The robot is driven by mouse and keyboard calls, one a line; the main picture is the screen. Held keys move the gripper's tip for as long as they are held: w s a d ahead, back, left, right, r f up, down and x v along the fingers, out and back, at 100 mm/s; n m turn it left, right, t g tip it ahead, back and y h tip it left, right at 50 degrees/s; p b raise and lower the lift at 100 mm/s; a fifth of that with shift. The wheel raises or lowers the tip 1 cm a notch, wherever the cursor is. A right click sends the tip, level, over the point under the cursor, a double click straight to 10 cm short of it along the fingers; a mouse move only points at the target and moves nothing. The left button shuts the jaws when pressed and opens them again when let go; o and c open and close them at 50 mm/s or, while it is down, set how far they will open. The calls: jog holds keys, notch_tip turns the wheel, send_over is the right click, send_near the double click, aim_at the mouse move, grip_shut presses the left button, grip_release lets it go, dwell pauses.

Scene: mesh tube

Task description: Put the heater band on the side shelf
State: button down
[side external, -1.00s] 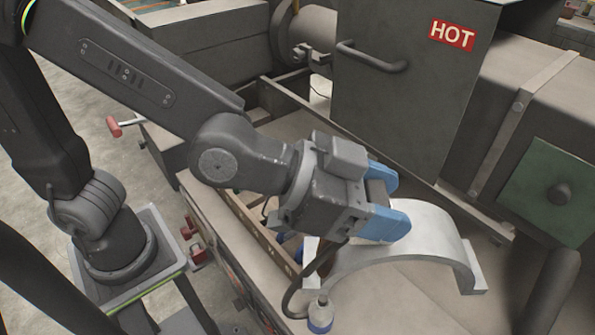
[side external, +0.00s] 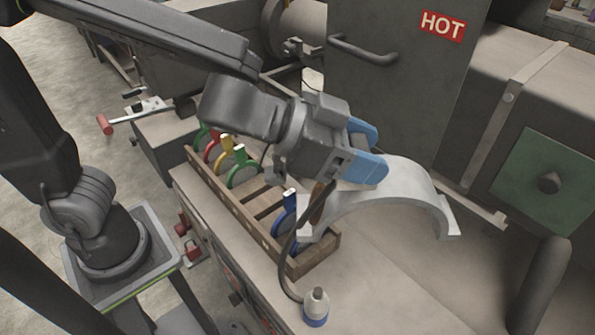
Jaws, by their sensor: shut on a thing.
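The heater band (side external: 408,187) is a pale metal half-ring with flat flanges at its ends. It is held arch up above the tan bench top. My gripper (side external: 368,155) has blue fingers and is shut on the band's upper left part. The far finger and part of the band's left side are partly hidden by the gripper body. I cannot make out which surface is the side shelf.
A wooden rack (side external: 240,210) with several coloured rings stands below my gripper. A grey guard with a HOT sign (side external: 443,26) stands behind. The bench front right of the bottle is clear.

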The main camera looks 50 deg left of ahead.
aim_at(413, 196)
jog(key=shift+w+d+r, duration=0.1)
jog(key=shift+r, duration=0.05)
jog(key=shift+w+d+m+g+h, duration=0.4)
jog(key=shift+d+m, duration=0.1)
jog(key=shift+d, duration=0.2)
jog(key=d+m+g, duration=0.1)
jog(key=w+d+f+m+g+h, duration=0.1)
jog(key=w+d+m+g+h, duration=0.1)
jog(key=d, duration=0.1)
jog(key=shift+d+f, duration=0.1)
jog(key=shift+f, duration=0.15)
jog(key=d+f+m+g, duration=0.1)
jog(key=f+m+g+h, duration=0.1)
jog(key=m+g, duration=0.1)
jog(key=d+f+m+g+h, duration=0.1)
jog(key=f+g, duration=0.1)
jog(key=shift+w+d+f+m, duration=0.1)
jog(key=shift+d+m, duration=0.2)
jog(key=shift+m, duration=0.1)
notch_tip(413, 196, down, 11)
jog(key=m+g, duration=0.1)
jog(key=shift+g, duration=0.3)
jog(key=shift+f, duration=0.3)
jog(key=shift+c, duration=1.9)
grip_release()
